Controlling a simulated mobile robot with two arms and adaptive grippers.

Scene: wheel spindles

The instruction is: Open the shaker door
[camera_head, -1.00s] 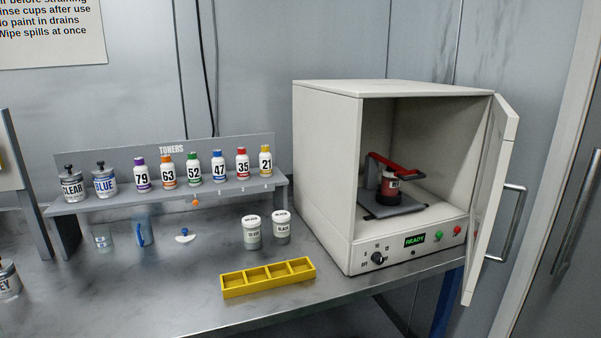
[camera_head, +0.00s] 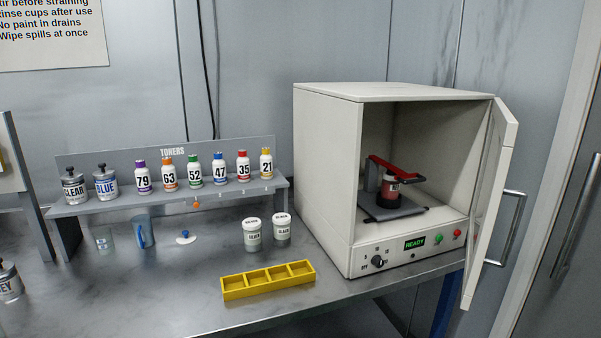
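The shaker (camera_head: 326,180) is a pale box cabinet on the right end of the bench. Its door (camera_head: 489,205) stands wide open, swung out to the right, with a metal bar handle (camera_head: 514,228) on its outer face. Inside, a small dark can with a red and white label (camera_head: 389,189) sits on a grey platform under a red clamp arm (camera_head: 403,168). The front panel has a black knob (camera_head: 378,262), a green display reading READY (camera_head: 415,244), and green and red buttons. Neither of my grippers shows in this view.
A toner rack (camera_head: 170,199) with several numbered bottles and two cans stands at the left. A yellow divided tray (camera_head: 268,280) and two white-lidded jars (camera_head: 252,235) are in front of the shaker's left side. The bench front is mostly clear.

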